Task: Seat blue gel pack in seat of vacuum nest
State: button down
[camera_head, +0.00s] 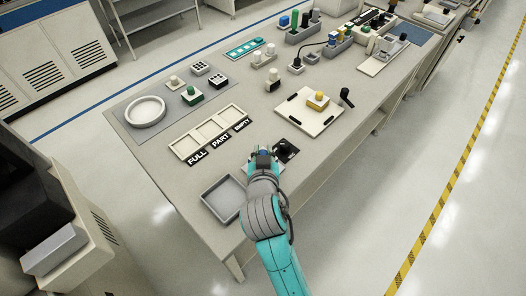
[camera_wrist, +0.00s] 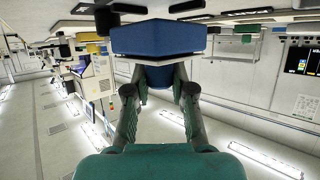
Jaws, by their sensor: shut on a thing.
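The blue gel pack (camera_wrist: 158,40) fills the upper middle of the wrist view, a wide blue block with a narrower lower part. My gripper (camera_wrist: 158,82) is shut on that lower part. In the head view my gripper (camera_head: 263,158) is over the front part of the bench, with a little of the blue pack showing between its fingers. A small black fixture (camera_head: 287,149) lies just right of and behind the gripper, partly hidden by it. I cannot tell for certain whether this fixture is the vacuum nest; its seat is not clearly visible.
A grey empty tray (camera_head: 224,199) lies left of my arm. A three-part tray (camera_head: 208,133) with FULL, PART and EMPTY labels lies behind it. A pale plate (camera_head: 300,117) with a yellow-topped block (camera_head: 318,99) and black lever (camera_head: 346,97) stands to the right.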

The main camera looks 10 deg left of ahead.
jog(key=shift+f, duration=0.2)
dwell(0.4)
jog(key=shift+f, duration=0.65)
jog(key=shift+f, duration=0.3)
dwell(0.7)
jog(key=c, duration=0.9)
grip_release()
jog(key=shift+f, duration=0.15)
jog(key=shift+s, duration=0.1)
jog(key=v, duration=1.2)
jog(key=shift+r, duration=0.2)
